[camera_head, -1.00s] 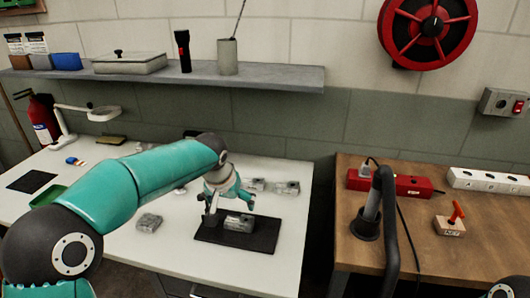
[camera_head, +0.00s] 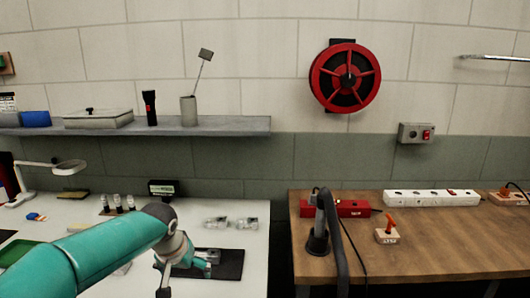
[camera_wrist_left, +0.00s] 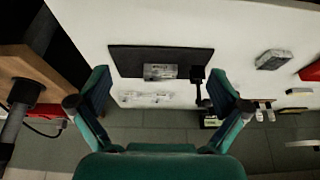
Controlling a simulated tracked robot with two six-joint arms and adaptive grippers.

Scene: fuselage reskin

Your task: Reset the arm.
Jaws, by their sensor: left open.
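My left arm comes in from the left, teal with grey joints. My left gripper (camera_head: 184,270) is low in the head view, over the left part of a black mat (camera_head: 229,264) on the white bench. A grey metallic block (camera_head: 207,256) lies on the mat, partly behind the gripper. In the left wrist view, the gripper (camera_wrist_left: 161,80) has its two teal fingers wide apart and nothing between them. The block (camera_wrist_left: 160,71) lies on the mat (camera_wrist_left: 190,55) beyond the fingers, apart from them. My right gripper is not in view.
More small metallic parts (camera_head: 230,222) lie behind the mat. A shelf (camera_head: 220,126) runs above the white bench. Right of a gap stands a wooden bench (camera_head: 420,255) with a red box (camera_head: 350,208), a white power strip (camera_head: 430,198) and a dark upright arm (camera_head: 320,225).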

